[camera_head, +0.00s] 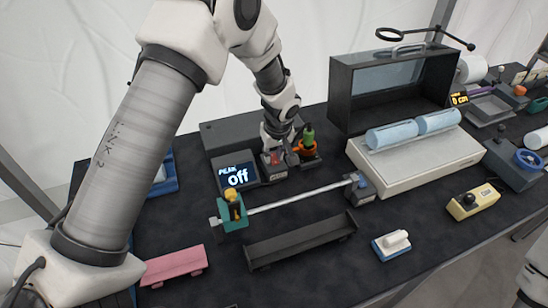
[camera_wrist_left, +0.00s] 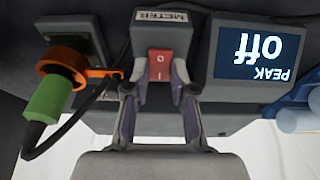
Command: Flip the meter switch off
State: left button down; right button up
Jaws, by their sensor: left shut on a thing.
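The meter switch is a red rocker marked O and I (camera_wrist_left: 159,66) on a dark box labelled METER (camera_wrist_left: 160,17). In the head view the box (camera_head: 274,174) stands beside the display. The display (camera_wrist_left: 258,54) reads "PEAK off"; it also shows in the head view (camera_head: 237,174). My left gripper (camera_wrist_left: 159,90) is at the switch, with one finger on each side of the red rocker, shut on it. In the head view the left gripper (camera_head: 277,150) reaches down from above onto the box. My right gripper is not in view.
A green-handled plug in an orange ring (camera_head: 307,142) stands close to the right of the switch. A glass-fronted case (camera_head: 392,88) stands at the right.

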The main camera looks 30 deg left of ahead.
pick_arm(q)
jog(key=shift+f, duration=0.1)
jog(key=c, duration=1)
grip_release()
jog(key=shift+o, duration=0.2)
jog(key=shift+w+a+f, duration=0.15)
jog(key=shift+a+f, duration=0.05)
jog(key=shift+a, duration=0.05)
jog(key=v, duration=1.2)
jog(key=shift+w+a, duration=0.1)
jog(key=shift+w, duration=0.05)
